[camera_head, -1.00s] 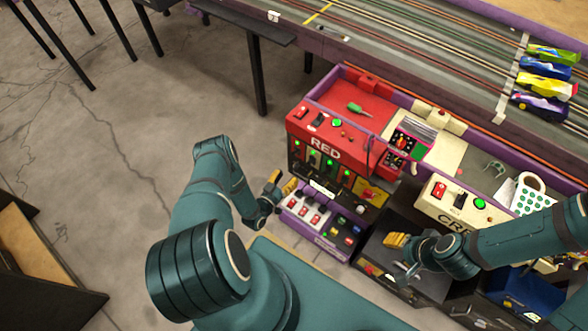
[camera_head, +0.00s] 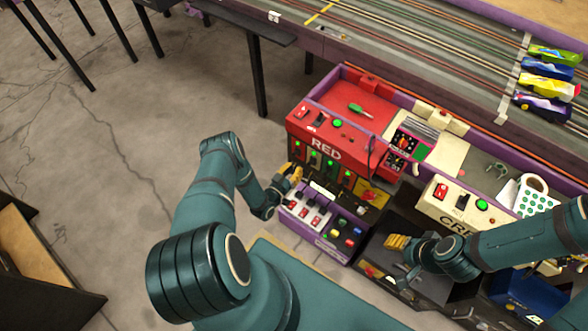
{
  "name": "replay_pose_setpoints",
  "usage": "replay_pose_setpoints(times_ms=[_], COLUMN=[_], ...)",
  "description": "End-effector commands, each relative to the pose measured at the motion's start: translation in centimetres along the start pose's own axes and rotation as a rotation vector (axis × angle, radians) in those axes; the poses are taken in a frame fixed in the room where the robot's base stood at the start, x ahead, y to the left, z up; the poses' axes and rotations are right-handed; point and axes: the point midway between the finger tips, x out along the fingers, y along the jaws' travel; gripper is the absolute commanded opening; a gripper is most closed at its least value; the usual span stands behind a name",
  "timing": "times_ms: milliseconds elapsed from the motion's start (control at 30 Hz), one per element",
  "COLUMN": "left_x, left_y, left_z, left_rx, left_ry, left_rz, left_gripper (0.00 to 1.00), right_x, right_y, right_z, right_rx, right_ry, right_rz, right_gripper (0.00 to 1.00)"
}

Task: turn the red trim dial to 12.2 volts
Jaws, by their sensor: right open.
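The red station (camera_head: 350,112), marked RED, stands at the centre with a row of green lights on its dark front. A yellow plate with a red part (camera_head: 371,193) is at the right end of that front. A small pale knob (camera_head: 362,211) is below it. I cannot tell which is the trim dial, and no voltage is readable. My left gripper (camera_head: 292,174), with yellow fingertips, is at the left end of the front; whether it is open is unclear. My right gripper (camera_head: 397,242) is open, over the black drawer area, lower right of the red station.
A purple-edged switch box (camera_head: 318,240) sits below the red front. The cream station (camera_head: 447,206) is to the right, partly behind my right arm. A green-handled tool (camera_head: 359,109) lies on the red top. The slot track (camera_head: 420,60) with several cars runs behind.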

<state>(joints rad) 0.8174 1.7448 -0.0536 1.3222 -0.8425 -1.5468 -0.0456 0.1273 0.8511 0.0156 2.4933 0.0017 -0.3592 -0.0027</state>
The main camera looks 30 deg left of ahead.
Motion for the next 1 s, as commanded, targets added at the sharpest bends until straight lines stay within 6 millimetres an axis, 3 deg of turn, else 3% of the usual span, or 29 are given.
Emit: replay_pose_setpoints(times_ms=[467, 1000], left_x=[0.1, 0.12], left_y=[0.12, 0.25], left_z=[-0.07, 0.0], left_rx=[0.063, 0.508], left_ry=[0.006, 0.024], left_rz=[0.003, 0.009], left_gripper=[0.0, 0.0], right_x=[-0.01, -0.01], right_y=[0.0, 0.0], right_z=[0.01, 0.01], right_rx=[0.0, 0.0], right_ry=[0.0, 0.0], right_rz=[0.0, 0.0], right_gripper=[0.47, 0.47])
